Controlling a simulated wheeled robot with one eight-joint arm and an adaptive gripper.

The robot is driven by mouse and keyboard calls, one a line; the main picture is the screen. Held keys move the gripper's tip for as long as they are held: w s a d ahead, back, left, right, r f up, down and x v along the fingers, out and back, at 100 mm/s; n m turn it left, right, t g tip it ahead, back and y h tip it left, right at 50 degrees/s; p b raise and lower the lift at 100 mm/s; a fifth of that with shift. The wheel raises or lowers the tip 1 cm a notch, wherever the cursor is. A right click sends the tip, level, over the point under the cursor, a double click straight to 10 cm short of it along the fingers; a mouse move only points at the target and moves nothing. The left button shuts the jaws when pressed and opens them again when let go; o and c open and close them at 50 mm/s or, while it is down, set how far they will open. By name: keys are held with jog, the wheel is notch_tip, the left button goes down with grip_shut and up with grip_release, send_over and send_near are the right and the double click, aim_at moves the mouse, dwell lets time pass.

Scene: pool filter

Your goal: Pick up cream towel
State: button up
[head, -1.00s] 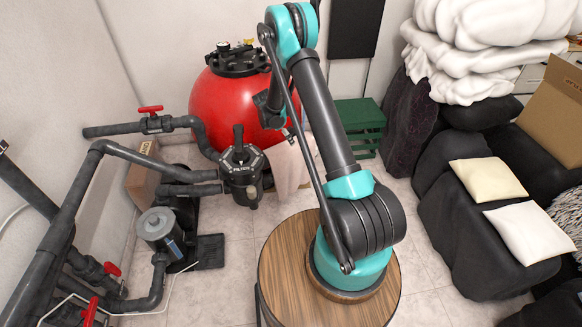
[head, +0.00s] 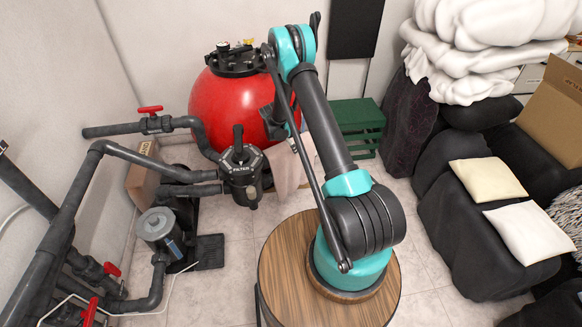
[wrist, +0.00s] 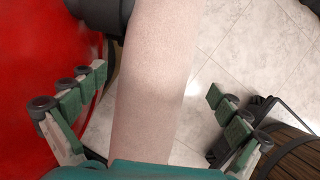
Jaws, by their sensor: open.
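The cream towel (head: 283,172) looks pale pinkish and hangs beside the red tank, partly hidden behind my arm in the head view. In the wrist view the cream towel (wrist: 155,95) runs as a long strip from the top edge down between my fingers. My gripper (wrist: 155,83) is open, with one finger on each side of the towel and gaps between them. In the head view my gripper is mostly hidden behind my arm and near the tank.
The red tank (head: 222,105) stands close to the left finger. A black filter housing (head: 242,175) with pipes is left of the towel. A green stool (head: 358,118) stands behind, to the right. A wooden barrel (wrist: 300,150) is at the wrist view's lower right. Tiled floor is open between.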

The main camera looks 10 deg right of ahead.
jog(key=shift+f, duration=0.25)
dwell(0.3)
jog(key=c, duration=1.7)
jog(key=shift+r, duration=0.3)
jog(key=shift+s+r, duration=0.2)
jog(key=shift+r, duration=0.2)
